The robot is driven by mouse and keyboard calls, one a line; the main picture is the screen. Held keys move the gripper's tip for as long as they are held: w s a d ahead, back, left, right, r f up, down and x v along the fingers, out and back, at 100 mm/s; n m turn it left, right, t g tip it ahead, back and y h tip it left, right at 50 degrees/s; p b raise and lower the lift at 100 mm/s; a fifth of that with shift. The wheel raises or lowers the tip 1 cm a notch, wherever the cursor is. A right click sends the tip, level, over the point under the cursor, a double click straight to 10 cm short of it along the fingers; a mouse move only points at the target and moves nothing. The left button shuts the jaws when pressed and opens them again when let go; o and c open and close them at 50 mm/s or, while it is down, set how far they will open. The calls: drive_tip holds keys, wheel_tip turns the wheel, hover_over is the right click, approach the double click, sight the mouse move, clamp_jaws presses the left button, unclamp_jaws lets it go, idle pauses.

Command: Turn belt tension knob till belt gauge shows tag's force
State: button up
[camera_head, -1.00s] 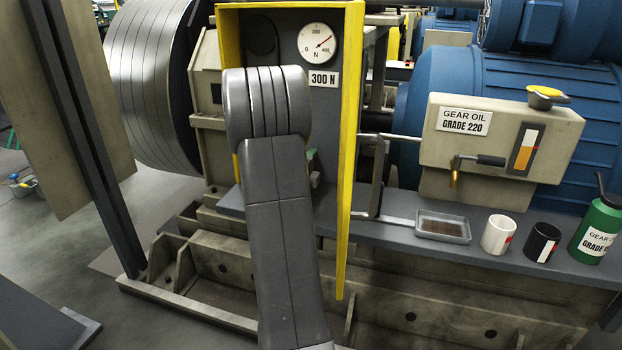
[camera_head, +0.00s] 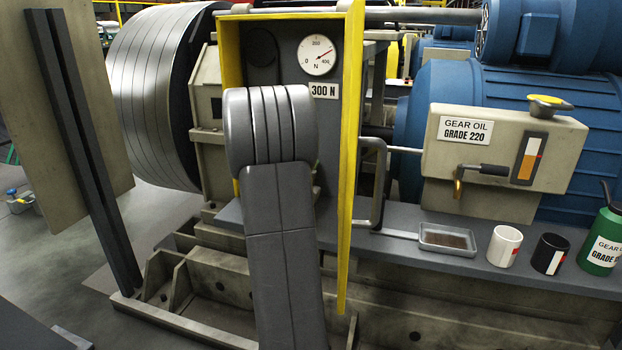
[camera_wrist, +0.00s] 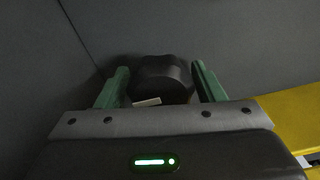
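The black belt tension knob (camera_wrist: 163,78) is in the wrist view, with a small white mark at its lower left. My gripper (camera_wrist: 160,72) has its green fingers on either side of the knob, with a narrow gap showing at the left; contact on the right is unclear. In the head view my grey arm hides the knob and gripper. The round white belt gauge (camera_head: 318,55) is at the top of the yellow-edged housing (camera_head: 351,130). The tag (camera_head: 324,90) below reads 300 N.
A handle bar (camera_head: 380,180) stands right of the housing. The grey shelf (camera_head: 400,245) holds a small tray (camera_head: 447,239), a white mug (camera_head: 504,246), a black mug (camera_head: 549,254) and a green oil can (camera_head: 603,240). A gear oil box (camera_head: 500,150) is above.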

drive_tip(key=shift+o, duration=0.3)
drive_tip(key=shift+s, duration=0.1)
drive_tip(key=shift+s+a+r, duration=0.1)
drive_tip(key=shift+s+a, duration=0.05)
drive_tip(key=shift+s, duration=0.1)
drive_tip(key=p+v, duration=0.2)
drive_tip(key=v, duration=1.1)
drive_tip(key=b+x, duration=0.2)
drive_tip(key=x, duration=1.1)
drive_tip(key=shift+w, duration=0.4)
